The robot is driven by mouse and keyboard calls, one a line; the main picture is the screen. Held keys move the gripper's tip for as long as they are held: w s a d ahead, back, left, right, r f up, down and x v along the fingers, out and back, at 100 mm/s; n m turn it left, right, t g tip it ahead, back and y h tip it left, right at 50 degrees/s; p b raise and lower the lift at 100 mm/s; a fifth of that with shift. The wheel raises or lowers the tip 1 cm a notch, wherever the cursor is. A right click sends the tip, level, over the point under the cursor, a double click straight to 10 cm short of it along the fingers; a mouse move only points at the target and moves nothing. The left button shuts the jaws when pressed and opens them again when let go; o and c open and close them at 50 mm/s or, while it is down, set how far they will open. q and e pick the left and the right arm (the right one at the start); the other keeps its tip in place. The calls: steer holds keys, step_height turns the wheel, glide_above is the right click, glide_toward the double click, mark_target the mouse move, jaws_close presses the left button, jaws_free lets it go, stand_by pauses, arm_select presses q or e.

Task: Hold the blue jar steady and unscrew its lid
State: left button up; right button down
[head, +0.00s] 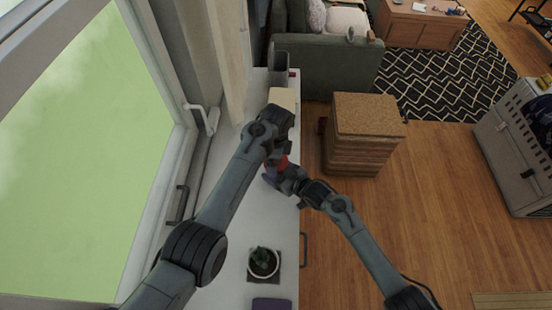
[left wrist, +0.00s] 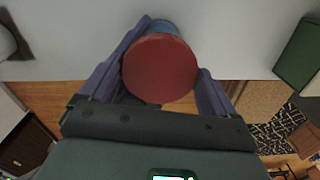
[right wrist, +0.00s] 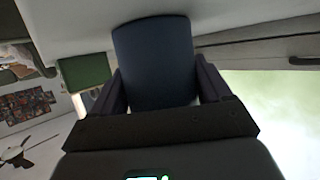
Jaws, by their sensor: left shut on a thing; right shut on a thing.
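The blue jar (right wrist: 155,55) fills the middle of the right wrist view, between the fingers of my right gripper (right wrist: 157,75), which is shut on its body. The round red lid (left wrist: 160,68) faces the left wrist camera. The fingers of my left gripper (left wrist: 174,55) are on either side of the lid and shut on it. A sliver of the blue jar (left wrist: 160,25) shows behind the lid. In the head view only a bit of red lid (head: 283,162) shows; my arms mostly hide the jar. I cannot tell whether the lid is loose.
The grippers meet over a narrow white counter (head: 225,265) along the window. A potted plant (head: 263,263) stands at its near part, and a tan box (head: 284,98) and a dark grey container (head: 279,68) at its far end. A cork-topped stack (head: 364,115) stands on the floor to the right.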

arm_select(q)
steer(key=o, duration=0.9)
steer(key=shift+r, duration=2.25)
steer(key=m, duration=0.1)
steer(key=s+m, duration=0.1)
steer(key=m, duration=0.1)
steer(key=shift+f, duration=0.2)
steer(key=shift+s+r+m, duration=0.1)
steer(key=shift+r+m, duration=0.1)
steer(key=shift+m, duration=0.6)
steer(key=shift+r+m, duration=0.3)
steer(key=shift+m, duration=0.3)
steer(key=shift+w+r+m, duration=0.2)
steer(key=shift+r+m, duration=0.1)
steer(key=shift+r, duration=0.2)
steer(key=shift+w+r+m, duration=0.15)
steer(key=shift+r+m, duration=0.15)
steer(key=shift+r, duration=0.15)
steer(key=shift+w+r, duration=0.1)
steer(key=shift+w, duration=0.1)
steer(key=shift+f, duration=3.6)
